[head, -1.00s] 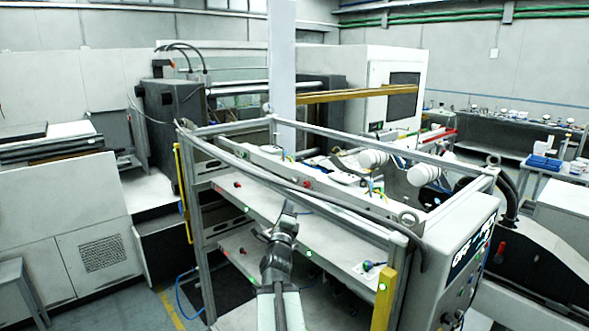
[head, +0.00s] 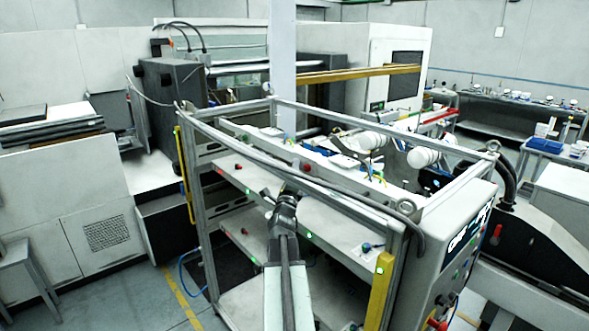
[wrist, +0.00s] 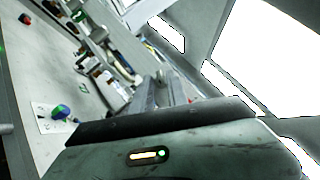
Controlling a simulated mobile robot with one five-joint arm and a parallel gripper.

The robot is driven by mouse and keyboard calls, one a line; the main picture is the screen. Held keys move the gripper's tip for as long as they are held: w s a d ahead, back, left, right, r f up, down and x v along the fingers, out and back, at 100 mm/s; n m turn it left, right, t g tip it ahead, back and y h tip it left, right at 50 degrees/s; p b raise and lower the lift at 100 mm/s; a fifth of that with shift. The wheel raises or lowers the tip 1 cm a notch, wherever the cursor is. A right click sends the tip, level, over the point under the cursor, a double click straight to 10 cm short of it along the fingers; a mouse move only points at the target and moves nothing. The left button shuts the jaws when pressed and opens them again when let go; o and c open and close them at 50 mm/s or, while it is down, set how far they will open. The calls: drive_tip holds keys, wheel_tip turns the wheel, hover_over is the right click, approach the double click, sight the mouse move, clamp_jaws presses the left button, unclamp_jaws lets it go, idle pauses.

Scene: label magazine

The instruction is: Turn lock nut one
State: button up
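My gripper (head: 279,193) is in front of the upper shelf of the metal frame, its two dark fingers spread apart with nothing seen between them. In the wrist view the grey fingers (wrist: 162,90) point up and away over a pale panel. I cannot tell which part is lock nut one. A small blue-green knob (head: 367,247) on a white plate is to the right of my gripper and apart from it; it also shows in the wrist view (wrist: 61,112). A red knob (head: 307,168) sits on the upper rail behind the gripper.
A metal frame (head: 205,240) with a top rail and a drooping dark cable surrounds the shelves. A yellow post (head: 380,290) and a control cabinet (head: 458,235) stand at the right. White rollers (head: 423,157) lie behind. Floor (head: 120,295) is free at the left.

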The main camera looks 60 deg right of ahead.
clamp_jaws()
drive_tip(key=r+n+p, duration=0.1)
drive_tip(key=p, duration=0.1)
drive_tip(key=shift+s+y+p, duration=0.1)
drive_tip(key=shift+y+p, duration=0.2)
drive_tip(key=shift+y, duration=0.1)
drive_tip(key=shift+r+n+y+p, duration=0.1)
drive_tip(key=shift+n+y+p, duration=0.35)
drive_tip(key=shift+p, duration=0.2)
drive_tip(key=shift+f+n+y+p, duration=0.35)
drive_tip(key=shift+n, duration=0.2)
drive_tip(key=shift+o, duration=2.1)
unclamp_jaws()
